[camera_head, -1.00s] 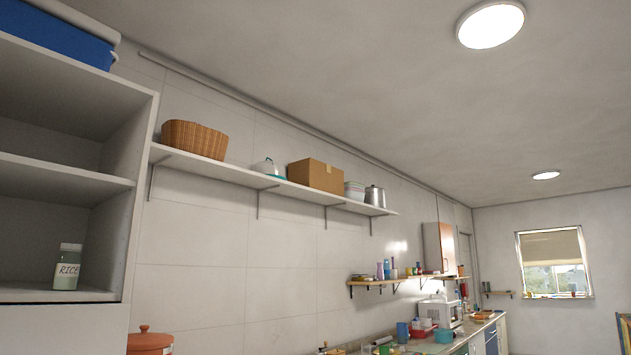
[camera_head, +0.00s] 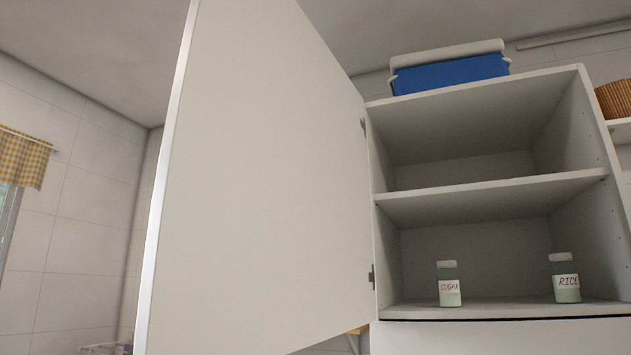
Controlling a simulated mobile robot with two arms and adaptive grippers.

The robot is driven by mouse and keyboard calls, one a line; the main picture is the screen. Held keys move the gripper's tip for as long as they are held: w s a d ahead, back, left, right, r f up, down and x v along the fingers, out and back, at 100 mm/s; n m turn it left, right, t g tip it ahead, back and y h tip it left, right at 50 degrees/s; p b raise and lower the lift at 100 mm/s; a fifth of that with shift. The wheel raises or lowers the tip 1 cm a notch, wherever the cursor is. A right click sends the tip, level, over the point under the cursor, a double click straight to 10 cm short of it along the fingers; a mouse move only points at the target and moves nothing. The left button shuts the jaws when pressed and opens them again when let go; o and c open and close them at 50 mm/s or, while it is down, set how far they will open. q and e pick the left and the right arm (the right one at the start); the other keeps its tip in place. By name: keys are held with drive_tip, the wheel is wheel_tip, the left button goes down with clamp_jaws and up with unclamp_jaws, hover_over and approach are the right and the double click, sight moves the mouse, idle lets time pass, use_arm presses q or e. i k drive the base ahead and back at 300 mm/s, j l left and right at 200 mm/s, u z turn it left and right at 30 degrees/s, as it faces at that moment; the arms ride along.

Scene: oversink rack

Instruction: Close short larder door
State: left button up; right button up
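The larder door (camera_head: 265,180) is a large white panel. It stands wide open, hinged on the left side of the larder cabinet (camera_head: 490,190), and its free edge is toward me on the left. Two dark hinges show along the cabinet's left side. The open cabinet has one middle shelf and a bottom shelf. A sugar jar (camera_head: 449,284) and a rice jar (camera_head: 565,279) stand upright on the bottom shelf, inside the cabinet. Neither of my grippers is in view.
A blue box with a pale lid (camera_head: 450,72) sits on top of the cabinet. A wicker basket (camera_head: 615,99) stands on a wall shelf at the right edge. A window with a yellow checked curtain (camera_head: 22,158) is at far left. Small items at the lower left are partly hidden.

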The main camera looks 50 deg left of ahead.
sight(259, 241)
drive_tip(key=j+u, duration=0.25)
drive_tip(key=j, duration=0.65)
drive_tip(key=i+j+u, duration=0.1)
drive_tip(key=j+u, duration=0.15)
drive_tip(key=j, duration=0.65)
